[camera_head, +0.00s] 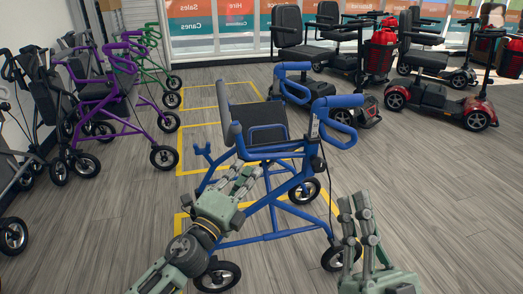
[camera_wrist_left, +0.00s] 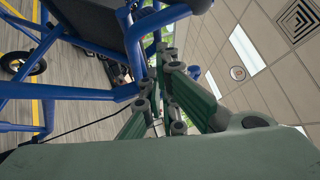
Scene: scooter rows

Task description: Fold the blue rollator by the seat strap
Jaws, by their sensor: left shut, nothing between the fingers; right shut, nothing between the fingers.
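The blue rollator (camera_head: 276,222) stands upright on its wheels in front of me, its legs spread. Its black panel (camera_head: 258,122) sits between the blue handles and also shows at the top of the left wrist view (camera_wrist_left: 97,25). I cannot make out the seat strap as a separate part. My left gripper (camera_head: 248,172) is shut and empty, beside the rollator's frame just below the panel; I cannot tell whether it touches. Its fingers show in the left wrist view (camera_wrist_left: 160,72) close to blue tubes. My right gripper (camera_head: 354,200) is shut and empty, pointing up near the rollator's right front wheel.
Yellow floor boxes (camera_head: 203,133) lie under and behind the rollator. A purple rollator (camera_head: 120,95), a green rollator (camera_head: 152,60) and dark ones stand at the left. Mobility scooters (camera_head: 440,95) stand at the back right. The wood floor (camera_head: 430,185) at right is clear.

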